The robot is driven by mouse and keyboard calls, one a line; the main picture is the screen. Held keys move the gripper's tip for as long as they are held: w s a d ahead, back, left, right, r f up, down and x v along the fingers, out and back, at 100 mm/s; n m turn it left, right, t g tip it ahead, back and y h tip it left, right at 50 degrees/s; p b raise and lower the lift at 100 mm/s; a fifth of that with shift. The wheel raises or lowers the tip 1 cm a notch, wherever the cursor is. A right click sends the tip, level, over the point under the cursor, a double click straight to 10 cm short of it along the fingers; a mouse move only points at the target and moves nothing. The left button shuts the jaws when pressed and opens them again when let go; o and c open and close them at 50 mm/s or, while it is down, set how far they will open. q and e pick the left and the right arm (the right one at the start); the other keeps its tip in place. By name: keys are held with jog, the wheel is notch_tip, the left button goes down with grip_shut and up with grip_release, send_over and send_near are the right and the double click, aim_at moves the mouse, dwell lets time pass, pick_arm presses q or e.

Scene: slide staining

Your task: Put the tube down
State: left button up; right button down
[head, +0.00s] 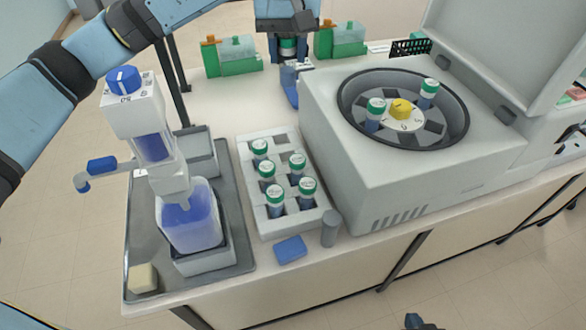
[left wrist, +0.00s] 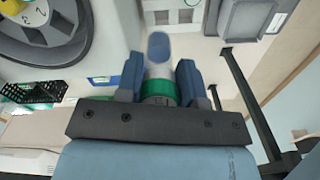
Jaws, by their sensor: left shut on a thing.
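My left gripper (head: 288,50) is at the back of the bench, left of the centrifuge, pointing down. It is shut on a tube by its green cap (head: 288,43); the green cap (left wrist: 160,93) also shows between the fingers in the left wrist view. The tube's lower part is mostly hidden. A small blue and grey item (head: 291,88) stands just below it; I cannot tell whether they touch.
The open centrifuge (head: 345,150) holds two tubes in its rotor. A grey tray (head: 140,225) at the left carries a staining bottle. Green boxes (head: 232,57) stand behind. A blue block (head: 290,250) and a grey cylinder (head: 331,228) are by the front edge.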

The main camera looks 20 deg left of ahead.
pick_arm(q)
jog(key=shift+s+f+b, duration=0.3)
jog(key=shift+f+b, duration=0.05)
jog(key=shift+f, duration=0.65)
notch_tip(320, 180, down, 20)
jog(key=shift+w, duration=0.15)
jog(key=shift+f+b, duration=0.45)
jog(key=shift+b, duration=0.2)
jog(key=o, duration=0.9)
jog(key=shift+r, duration=0.1)
